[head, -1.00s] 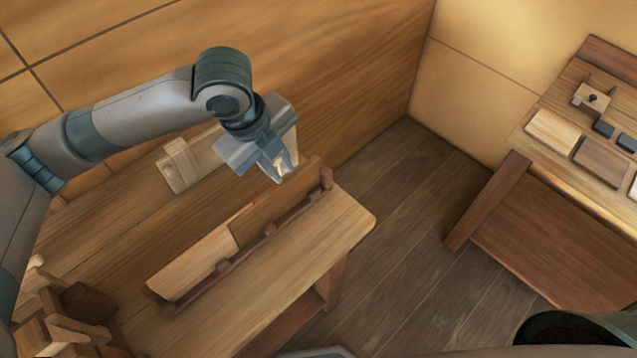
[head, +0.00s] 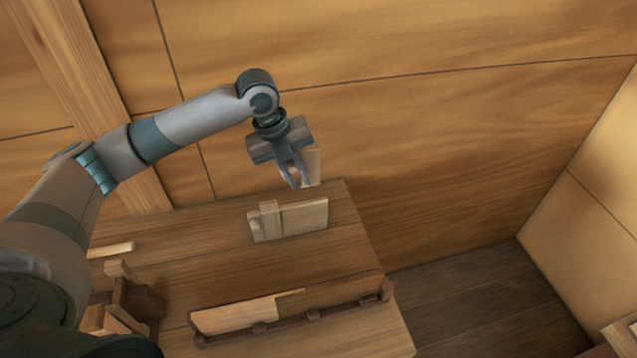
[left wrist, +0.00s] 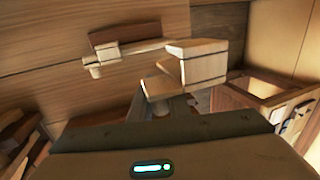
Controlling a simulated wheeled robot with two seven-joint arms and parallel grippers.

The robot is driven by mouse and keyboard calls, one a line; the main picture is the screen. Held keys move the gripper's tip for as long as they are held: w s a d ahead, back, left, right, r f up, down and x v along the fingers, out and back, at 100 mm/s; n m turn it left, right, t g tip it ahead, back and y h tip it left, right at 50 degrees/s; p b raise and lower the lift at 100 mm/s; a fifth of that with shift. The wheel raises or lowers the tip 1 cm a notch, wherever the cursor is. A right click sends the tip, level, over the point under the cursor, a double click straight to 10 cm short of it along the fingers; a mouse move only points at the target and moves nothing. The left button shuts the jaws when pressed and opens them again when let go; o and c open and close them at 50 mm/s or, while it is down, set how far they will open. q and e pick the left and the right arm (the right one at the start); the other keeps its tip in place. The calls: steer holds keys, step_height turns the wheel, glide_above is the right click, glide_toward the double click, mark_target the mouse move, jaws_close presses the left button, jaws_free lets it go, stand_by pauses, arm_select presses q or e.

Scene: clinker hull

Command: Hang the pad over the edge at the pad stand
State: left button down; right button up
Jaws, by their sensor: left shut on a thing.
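My left gripper (head: 293,178) is shut on a pale wooden piece, which I take to be the pad (head: 312,165). It is held in the air above the far edge of the bench, partly hidden behind the fingers. In the left wrist view the pad (left wrist: 205,68) shows as a pale angled block in front of the gripper. Below the gripper in the head view, a pale board with an upright block (head: 305,218) stands on the bench, apart from the pad; it may be the pad stand. My right gripper is not in view.
A long dark rack with pegs (head: 315,316) lies along the bench's near side and holds a plank, part pale and part brown. Wooden blocks (head: 140,300) stand at the left. The wooden wall (head: 430,130) rises behind the bench. Floor is open to the right.

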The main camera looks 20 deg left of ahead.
arm_select(q)
steer(key=shift+a, duration=0.25)
steer(key=shift+d+f, duration=0.1)
steer(key=shift+f+b, duration=5.55)
steer(key=shift+f, duration=3.85)
steer(key=shift+f, duration=0.2)
